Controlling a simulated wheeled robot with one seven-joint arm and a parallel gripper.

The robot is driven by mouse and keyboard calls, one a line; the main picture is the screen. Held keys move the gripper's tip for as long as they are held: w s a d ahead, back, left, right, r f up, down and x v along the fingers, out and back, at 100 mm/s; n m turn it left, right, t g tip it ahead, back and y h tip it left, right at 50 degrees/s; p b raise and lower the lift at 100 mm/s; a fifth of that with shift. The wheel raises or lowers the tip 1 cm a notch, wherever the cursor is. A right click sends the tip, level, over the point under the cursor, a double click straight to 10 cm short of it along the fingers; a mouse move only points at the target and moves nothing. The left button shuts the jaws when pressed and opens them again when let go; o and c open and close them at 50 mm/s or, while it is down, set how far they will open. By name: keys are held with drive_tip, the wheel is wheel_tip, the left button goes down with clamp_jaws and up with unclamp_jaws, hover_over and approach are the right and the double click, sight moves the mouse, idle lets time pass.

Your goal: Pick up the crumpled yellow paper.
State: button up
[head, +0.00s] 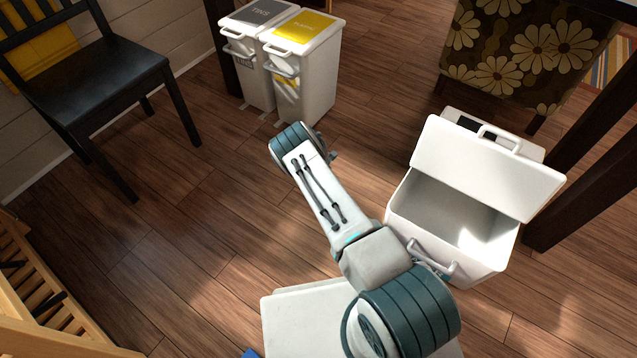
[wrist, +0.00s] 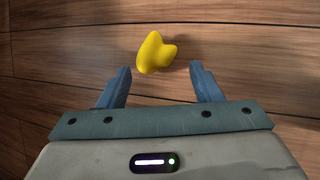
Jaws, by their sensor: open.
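The crumpled yellow paper (wrist: 155,52) lies on the wooden floor in the wrist view, a small lumpy bright yellow shape. My gripper (wrist: 160,72) is open, its two blue fingers apart. In that picture the paper sits just beyond the fingertips, roughly centred between them, with nothing held. How high the gripper is above the paper I cannot tell. In the head view the paper is not visible, and my arm hides the floor under its end, where my gripper is also mostly hidden.
Two white bins, with a grey lid (head: 258,13) and a yellow lid (head: 302,27), stand behind my arm. An open white bin (head: 450,208) is at the right. A black chair (head: 95,75) stands at the left, a slatted wooden piece (head: 45,300) at lower left. Floor between is clear.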

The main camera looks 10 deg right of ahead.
drive_tip(key=shift+b+x, duration=1.85)
drive_tip(key=shift+x, duration=0.95)
drive_tip(key=shift+w+a+r, duration=0.1)
drive_tip(key=shift+w, duration=0.05)
drive_tip(key=c, duration=0.7)
drive_tip(key=shift+c, duration=0.2)
